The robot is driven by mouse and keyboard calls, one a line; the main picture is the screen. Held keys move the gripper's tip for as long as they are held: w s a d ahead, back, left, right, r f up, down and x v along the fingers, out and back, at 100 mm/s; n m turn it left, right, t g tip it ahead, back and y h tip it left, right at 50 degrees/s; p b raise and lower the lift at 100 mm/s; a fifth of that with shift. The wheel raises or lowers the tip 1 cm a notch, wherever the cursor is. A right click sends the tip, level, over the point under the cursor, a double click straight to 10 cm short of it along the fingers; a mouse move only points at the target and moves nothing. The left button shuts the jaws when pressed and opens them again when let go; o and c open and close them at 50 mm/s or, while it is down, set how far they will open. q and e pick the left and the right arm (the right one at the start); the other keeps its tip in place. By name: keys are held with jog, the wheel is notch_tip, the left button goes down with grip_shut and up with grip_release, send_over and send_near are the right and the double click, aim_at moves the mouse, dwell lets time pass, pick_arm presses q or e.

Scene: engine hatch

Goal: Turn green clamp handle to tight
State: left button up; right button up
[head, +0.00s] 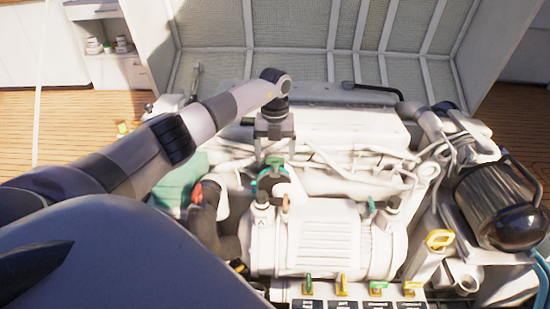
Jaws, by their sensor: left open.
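My left gripper (274,152) points down over the middle of the white engine, its two fingers apart. A green clamp handle (271,175) shows just below and between the fingertips, near the left end of the white cylindrical housing (328,240). I cannot tell whether the fingers touch it. My right gripper is not in view. Part of the clamp under the gripper is hidden.
A row of small green and yellow valve handles (342,284) lies along the front. A yellow ring handle (438,240) and a black-and-silver canister (500,205) stand at the right. Pipes (345,165) run behind the housing. The raised hatch (295,55) closes off the back.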

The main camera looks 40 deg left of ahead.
pick_arm(q)
jog(key=shift+f, duration=0.55)
jog(key=shift+c, duration=0.3)
jog(key=c, duration=1)
jog(key=shift+r, duration=0.1)
